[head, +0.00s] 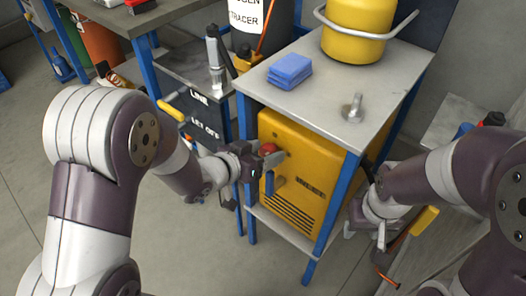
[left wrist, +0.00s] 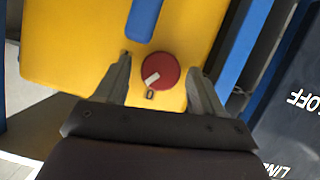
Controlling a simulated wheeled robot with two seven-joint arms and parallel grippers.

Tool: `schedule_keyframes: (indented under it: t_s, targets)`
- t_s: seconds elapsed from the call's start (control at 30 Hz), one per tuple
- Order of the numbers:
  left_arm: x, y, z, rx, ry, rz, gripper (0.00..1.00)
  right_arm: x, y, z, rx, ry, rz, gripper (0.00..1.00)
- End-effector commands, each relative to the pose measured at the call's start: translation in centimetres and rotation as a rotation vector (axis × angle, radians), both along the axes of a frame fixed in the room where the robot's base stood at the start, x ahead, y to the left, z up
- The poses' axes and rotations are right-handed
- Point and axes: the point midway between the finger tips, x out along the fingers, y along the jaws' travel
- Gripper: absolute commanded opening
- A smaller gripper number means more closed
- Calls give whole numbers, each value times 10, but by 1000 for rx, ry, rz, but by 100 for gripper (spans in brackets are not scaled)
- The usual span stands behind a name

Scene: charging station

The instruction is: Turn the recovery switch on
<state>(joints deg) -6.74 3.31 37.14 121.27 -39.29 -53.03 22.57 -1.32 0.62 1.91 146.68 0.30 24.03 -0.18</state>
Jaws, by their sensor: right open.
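The recovery switch is a round red knob (head: 268,148) with a white pointer, on the yellow machine (head: 300,175) under the table. In the left wrist view the knob (left wrist: 160,70) has its pointer slanting down-left, with a "0" mark below it. My left gripper (left wrist: 160,68) is open, its fingers on either side of the knob; whether they touch it I cannot tell. In the head view my left gripper (head: 270,160) is at the machine's face and partly covers it. My right gripper (head: 366,236) is open and low, right of the machine.
A blue handle (head: 276,184) sits beside the knob. The grey tabletop (head: 330,100) bears blue sponges (head: 290,70), a yellow container (head: 358,30) and a metal piece (head: 352,108). Blue table legs (head: 327,205) frame the machine. A dark labelled panel (head: 205,110) stands at left.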

Motion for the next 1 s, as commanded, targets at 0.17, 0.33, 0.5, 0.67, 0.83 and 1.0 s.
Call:
schedule_keyframes:
  t_s: [0.17, 0.33, 0.5, 0.67, 0.83, 1.0]
  targets:
    - [0, 0, 0, 0, 0, 0, 69, 0, 0, 0, 0, 0, 0, 49]
    - [-12, 11, 10, -1, 1, 4, 69, 0, 0, 11, 0, 0, 0, 49]
    - [-43, 38, 30, 0, 2, 7, 69, 0, 0, 32, 0, 0, 0, 49]
    - [-72, 61, 44, -1, 2, 6, 69, 0, 0, 47, 0, 0, 0, 49]
    - [-88, 74, 49, 0, 0, 2, 69, 0, 0, 53, 0, 0, 0, 49]
    - [-91, 75, 48, -1, 1, 0, 69, 0, 0, 52, 0, 0, 0, 49]
